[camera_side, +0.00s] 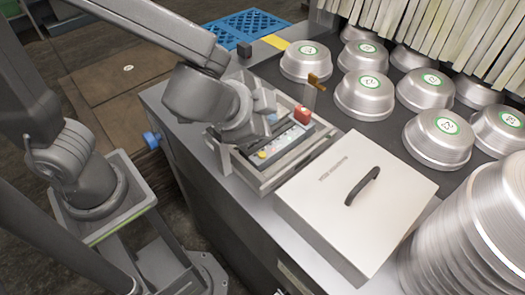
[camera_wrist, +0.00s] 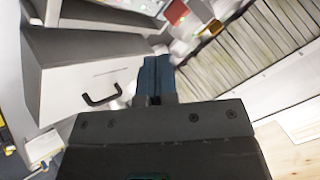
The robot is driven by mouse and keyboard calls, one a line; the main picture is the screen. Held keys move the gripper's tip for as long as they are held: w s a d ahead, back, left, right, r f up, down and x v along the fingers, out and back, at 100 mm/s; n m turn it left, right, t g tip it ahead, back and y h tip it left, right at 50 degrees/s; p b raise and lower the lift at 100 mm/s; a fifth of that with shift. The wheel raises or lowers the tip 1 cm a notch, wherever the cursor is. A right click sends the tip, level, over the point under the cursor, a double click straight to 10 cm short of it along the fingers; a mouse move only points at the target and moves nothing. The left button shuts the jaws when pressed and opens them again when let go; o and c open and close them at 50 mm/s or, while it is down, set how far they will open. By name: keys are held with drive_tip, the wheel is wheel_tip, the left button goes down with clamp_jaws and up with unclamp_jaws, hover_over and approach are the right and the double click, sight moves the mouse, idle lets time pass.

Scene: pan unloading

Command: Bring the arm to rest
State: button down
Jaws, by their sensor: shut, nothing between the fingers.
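My gripper (camera_wrist: 156,74) shows in the wrist view with its two dark blue fingers together and nothing between them. In the side view my arm reaches in from the left, and its wrist end hangs over the left part of a grey open-topped tray at the counter's edge. The fingertips cannot be made out clearly there.
The tray (camera_side: 263,183) holds a control panel (camera_side: 285,143) with a red block (camera_side: 302,114) beside it. A white box (camera_side: 325,205) with a black handle (camera_side: 362,186) stands next to it. Several upturned metal pans (camera_side: 365,95) stand behind, before a strip curtain (camera_side: 430,35). Stacked pans (camera_side: 470,235) stand front right.

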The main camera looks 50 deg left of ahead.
drive_tip(key=s+a+r+n+g, duration=0.1)
drive_tip(key=s+a+r+n, duration=0.1)
drive_tip(key=s+a+n, duration=0.2)
drive_tip(key=s+a+r+n+g+h, duration=0.1)
drive_tip(key=s+a, duration=0.4)
drive_tip(key=a, duration=0.5)
drive_tip(key=r+n+g, duration=0.1)
drive_tip(key=n, duration=0.1)
drive_tip(key=shift+s+a+r+n+g, duration=0.2)
drive_tip(key=shift+s+r+n+g, duration=0.1)
drive_tip(key=shift+r+n, duration=0.1)
